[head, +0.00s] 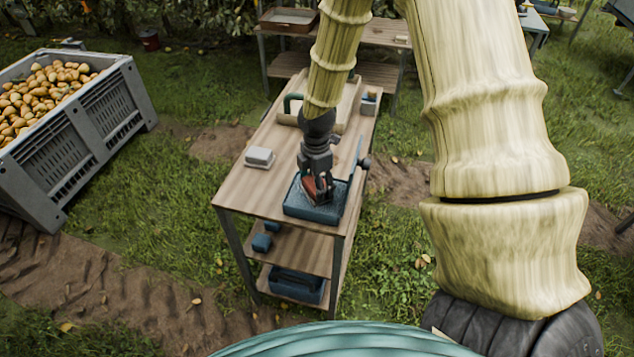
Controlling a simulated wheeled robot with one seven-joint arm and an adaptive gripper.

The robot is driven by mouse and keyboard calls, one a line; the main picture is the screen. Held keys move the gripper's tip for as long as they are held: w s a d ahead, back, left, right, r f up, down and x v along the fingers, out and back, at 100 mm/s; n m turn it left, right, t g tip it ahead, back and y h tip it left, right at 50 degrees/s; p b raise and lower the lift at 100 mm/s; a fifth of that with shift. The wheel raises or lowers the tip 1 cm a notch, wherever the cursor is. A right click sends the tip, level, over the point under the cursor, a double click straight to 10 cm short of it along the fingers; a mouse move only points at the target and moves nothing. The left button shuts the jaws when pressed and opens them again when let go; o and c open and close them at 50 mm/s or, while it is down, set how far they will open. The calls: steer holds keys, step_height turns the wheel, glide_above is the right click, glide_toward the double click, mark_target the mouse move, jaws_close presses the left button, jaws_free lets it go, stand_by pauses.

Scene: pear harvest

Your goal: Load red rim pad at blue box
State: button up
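The blue box (310,213) sits at the near right end of the wooden table, with a raised blue lid (354,160) at its right side. My gripper (317,194) points down over the box, with its fingertips at or just inside the opening. A red rim pad (310,186) shows between the fingers, tilted, and they look closed on it. The fingers hide part of the pad and of the box interior. I cannot tell whether the pad touches the box.
A pale grey lidded container (260,157) stands left of the box on the tabletop (243,187). Green-handled and small items lie at the table's far end. Blue items rest on the lower shelves. A grey crate of pears (90,125) stands at left on grass.

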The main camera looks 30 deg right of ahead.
steer(key=shift+r+p, duration=3)
steer(key=shift+r, duration=0.45)
